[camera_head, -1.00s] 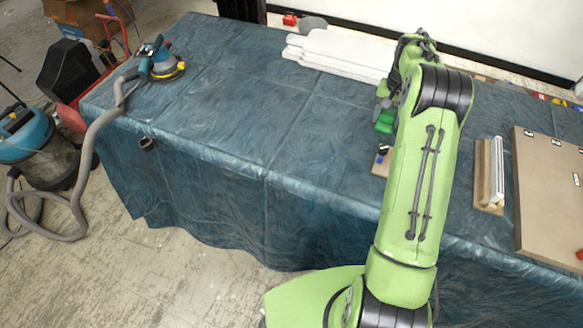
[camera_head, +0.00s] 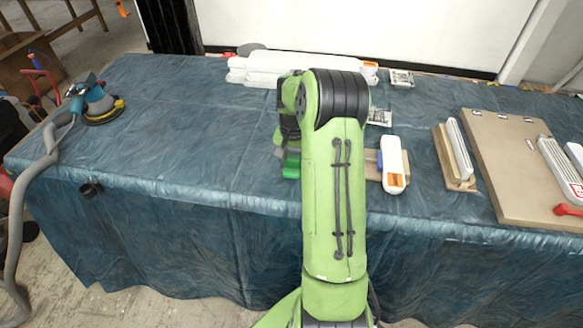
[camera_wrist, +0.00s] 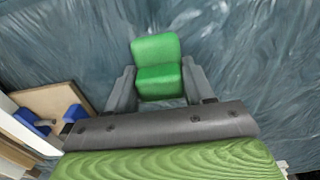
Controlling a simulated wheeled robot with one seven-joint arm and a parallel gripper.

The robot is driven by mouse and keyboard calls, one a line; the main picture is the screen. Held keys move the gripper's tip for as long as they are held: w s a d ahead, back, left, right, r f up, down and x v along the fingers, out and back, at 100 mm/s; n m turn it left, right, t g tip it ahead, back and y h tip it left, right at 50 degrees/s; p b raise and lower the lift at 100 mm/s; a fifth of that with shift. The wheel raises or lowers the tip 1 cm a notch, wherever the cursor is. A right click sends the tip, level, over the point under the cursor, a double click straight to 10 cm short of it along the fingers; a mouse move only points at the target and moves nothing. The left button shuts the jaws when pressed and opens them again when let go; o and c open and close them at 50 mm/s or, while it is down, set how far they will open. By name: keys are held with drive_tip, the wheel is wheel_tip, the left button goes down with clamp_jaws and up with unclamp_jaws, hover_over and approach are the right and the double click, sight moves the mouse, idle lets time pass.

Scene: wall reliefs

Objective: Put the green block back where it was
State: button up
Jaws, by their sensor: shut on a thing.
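The green block (camera_wrist: 157,48) sits between the two grey fingers of my gripper (camera_wrist: 158,82) in the wrist view. The gripper is shut on it, and the block sticks out past the fingertips. In the head view, part of the green block (camera_head: 292,166) shows at the left of my arm, below the dark gripper (camera_head: 284,150). The blue-covered table (camera_head: 200,140) lies under it. The gap between block and table is hard to tell. A wooden board (camera_wrist: 58,97) with blue parts (camera_wrist: 30,122) is at the left in the wrist view.
Right of my arm, a white and orange object (camera_head: 393,165) lies by a small wooden piece (camera_head: 371,158). White stacked pieces (camera_head: 255,70) lie at the back. A large brown panel (camera_head: 505,165) is at right. A sander (camera_head: 98,105) stands far left; the table's left-middle is clear.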

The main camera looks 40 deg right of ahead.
drive_tip(key=shift+f, duration=0.75)
drive_tip(key=shift+r, duration=0.15)
drive_tip(key=o, duration=0.5)
drive_tip(key=shift+f, duration=0.2)
drive_tip(key=o, duration=0.4)
drive_tip(key=shift+o, duration=0.2)
drive_tip(key=shift+r, duration=0.1)
